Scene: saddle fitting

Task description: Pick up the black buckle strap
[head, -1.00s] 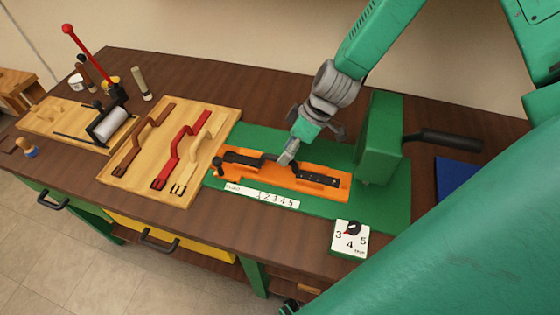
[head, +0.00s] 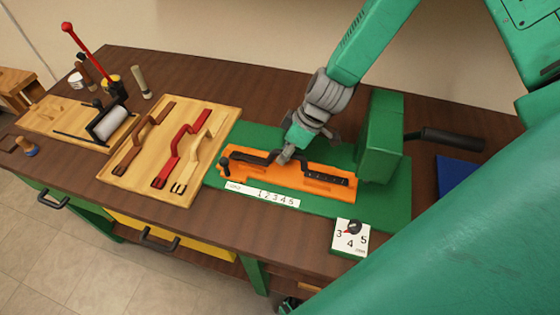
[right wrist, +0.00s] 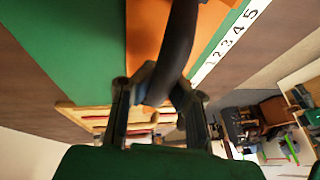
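The black buckle strap (head: 253,158) lies along the orange carrier (head: 245,176), with a raised arch in its middle and a holed end at the right. My right gripper (head: 285,157) comes down from above onto the arch. In the right wrist view the strap (right wrist: 177,45) runs between the two fingers (right wrist: 160,88), and their pads appear to press on it from both sides. The strap still looks to be at the carrier's level. The fingertips are partly hidden behind the strap.
A green press block (head: 380,137) with a dark lever (head: 450,139) stands right of the carrier. A wooden board (head: 148,178) with brown, red and tan straps lies at left. A dial block (head: 350,240) sits at the front edge. A number strip (head: 262,195) lies before the carrier.

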